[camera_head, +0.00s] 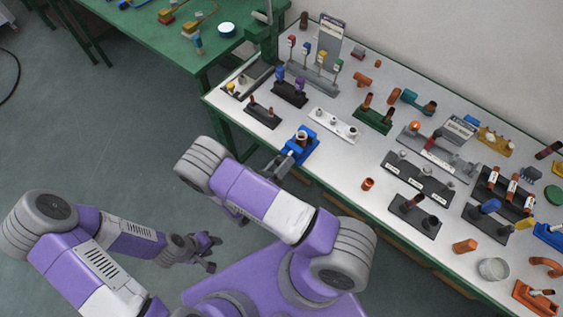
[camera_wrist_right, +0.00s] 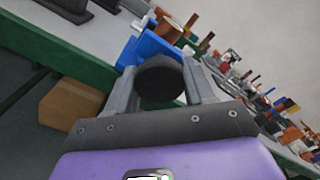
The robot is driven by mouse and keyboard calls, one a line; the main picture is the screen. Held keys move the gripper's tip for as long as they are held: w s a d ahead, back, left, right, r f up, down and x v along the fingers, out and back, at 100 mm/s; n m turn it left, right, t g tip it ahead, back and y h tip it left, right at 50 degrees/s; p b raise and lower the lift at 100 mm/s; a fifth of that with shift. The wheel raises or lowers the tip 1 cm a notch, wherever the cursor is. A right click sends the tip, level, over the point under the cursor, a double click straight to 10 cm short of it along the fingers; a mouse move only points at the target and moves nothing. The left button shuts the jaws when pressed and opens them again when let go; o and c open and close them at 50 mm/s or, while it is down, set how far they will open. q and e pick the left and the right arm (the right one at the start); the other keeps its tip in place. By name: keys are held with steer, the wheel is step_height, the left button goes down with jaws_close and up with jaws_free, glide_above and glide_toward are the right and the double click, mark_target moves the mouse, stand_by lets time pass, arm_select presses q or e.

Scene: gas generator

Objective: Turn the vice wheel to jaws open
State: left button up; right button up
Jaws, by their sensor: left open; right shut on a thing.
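The blue vice (camera_head: 303,152) stands at the front edge of the white bench top, with a small round part on it. It also shows in the right wrist view (camera_wrist_right: 150,45). My right gripper (camera_head: 288,159) is at the vice's front side. In the right wrist view its two fingers (camera_wrist_right: 165,88) are shut on the dark round vice wheel (camera_wrist_right: 160,84), one finger on each side. The vice jaws are partly hidden, and I cannot tell how far apart they are. My left gripper (camera_head: 213,252) is open and empty over the floor, away from the bench.
An orange cylinder (camera_head: 368,184) stands to the right near the edge. Several other fixtures fill the bench.

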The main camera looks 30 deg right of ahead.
steer(key=shift+f, duration=0.1)
stand_by(0.3)
steer(key=o, duration=1)
steer(key=v, duration=0.7)
steer(key=shift+s+a, duration=0.15)
steer(key=shift+a, duration=0.15)
